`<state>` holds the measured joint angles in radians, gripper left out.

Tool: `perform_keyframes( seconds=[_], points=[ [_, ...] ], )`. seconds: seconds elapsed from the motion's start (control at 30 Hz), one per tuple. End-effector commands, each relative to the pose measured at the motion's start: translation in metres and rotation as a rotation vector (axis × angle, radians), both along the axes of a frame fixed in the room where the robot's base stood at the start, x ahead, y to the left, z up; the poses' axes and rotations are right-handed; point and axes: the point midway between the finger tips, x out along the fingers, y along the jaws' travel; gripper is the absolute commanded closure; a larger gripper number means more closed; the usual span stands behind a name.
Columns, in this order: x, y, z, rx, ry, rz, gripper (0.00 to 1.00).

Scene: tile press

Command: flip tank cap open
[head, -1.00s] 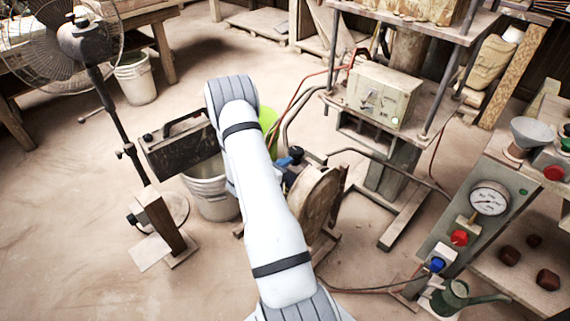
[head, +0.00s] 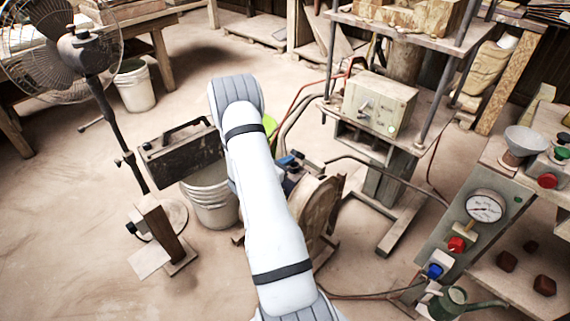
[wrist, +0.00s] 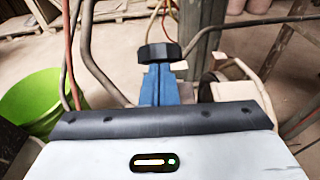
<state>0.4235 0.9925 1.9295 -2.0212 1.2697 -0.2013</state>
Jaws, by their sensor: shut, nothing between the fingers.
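In the wrist view, my gripper (wrist: 159,72) shows two blue fingers pressed together, with nothing between them. A round black ribbed cap (wrist: 160,52), which looks like the tank cap, appears right at the fingertips. I cannot tell whether the fingers touch it or stop just short. The cap looks closed, but its underside and hinge are hidden. In the head view, my white arm covers much of this area. A bit of blue and black shows right of the arm, above a round dusty machine (head: 318,205), too small to read clearly.
A green bucket (wrist: 42,105) stands left of my gripper in the wrist view. Bent pipes and hoses run close by. A metal rack holds a control box (head: 378,103). A white bucket (head: 212,195), a fan (head: 82,50) and a gauge panel (head: 485,207) stand around.

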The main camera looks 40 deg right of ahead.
Motion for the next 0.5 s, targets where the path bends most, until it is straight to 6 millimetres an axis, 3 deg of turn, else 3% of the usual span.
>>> perform_keyframes(
  seconds=[0.5],
  points=[
    [0.001, -0.016, 0.007, 0.0, -0.001, 0.001, 1.0]
  ],
)
